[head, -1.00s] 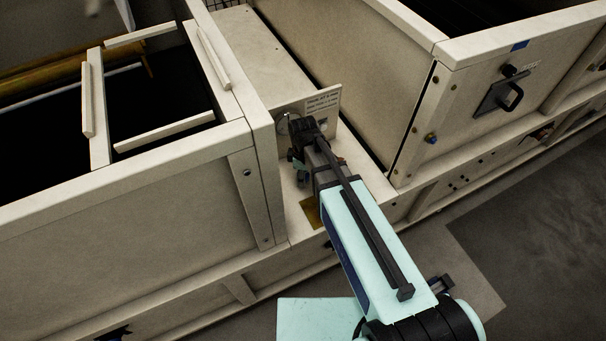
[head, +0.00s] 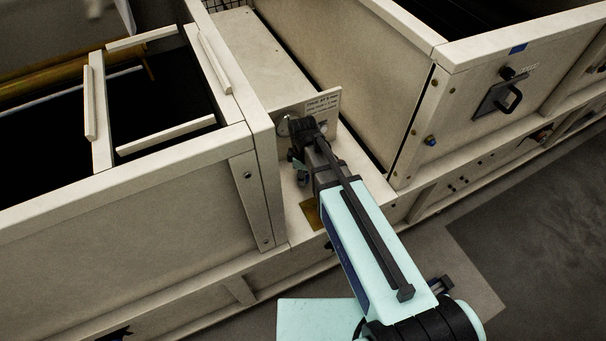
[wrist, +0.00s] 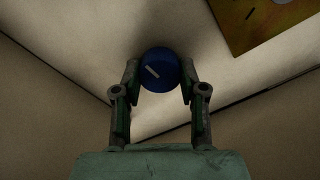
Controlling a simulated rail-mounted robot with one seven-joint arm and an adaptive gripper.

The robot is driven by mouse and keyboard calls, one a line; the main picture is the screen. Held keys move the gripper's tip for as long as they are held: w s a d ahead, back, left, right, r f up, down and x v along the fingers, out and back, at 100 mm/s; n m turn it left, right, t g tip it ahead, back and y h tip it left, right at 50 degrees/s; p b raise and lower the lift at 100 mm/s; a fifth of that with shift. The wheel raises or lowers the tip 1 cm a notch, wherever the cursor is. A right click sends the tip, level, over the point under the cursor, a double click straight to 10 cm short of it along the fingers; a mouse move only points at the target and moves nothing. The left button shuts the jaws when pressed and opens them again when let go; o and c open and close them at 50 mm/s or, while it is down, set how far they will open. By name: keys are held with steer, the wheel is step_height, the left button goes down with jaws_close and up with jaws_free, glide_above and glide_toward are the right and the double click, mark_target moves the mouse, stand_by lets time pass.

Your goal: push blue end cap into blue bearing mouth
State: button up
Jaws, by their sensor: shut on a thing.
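My gripper (wrist: 160,80) is shut on the blue end cap (wrist: 160,66), a round blue piece with a pale bar mark on its face. The fingertips touch it on both sides in the wrist view. In the head view my gripper (head: 299,160) is in the gap between two hoppers, close in front of a small upright plate (head: 322,103) with printed text and round fittings. The cap cannot be made out in the head view. I cannot pick out the blue bearing mouth in either view.
Hopper walls stand close on the left (head: 130,190) and right (head: 340,45) of my arm. A brass-coloured plate (head: 311,211) lies below my gripper; a yellow plate (wrist: 268,22) shows in the wrist view. The right hopper has a black handle (head: 513,97) and a small blue fitting (head: 431,141).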

steer(key=shift+r, duration=0.15)
steer(key=shift+r+p, duration=2.65)
steer(key=shift+r, duration=1.25)
steer(key=o, duration=0.5)
steer(key=c, duration=0.5)
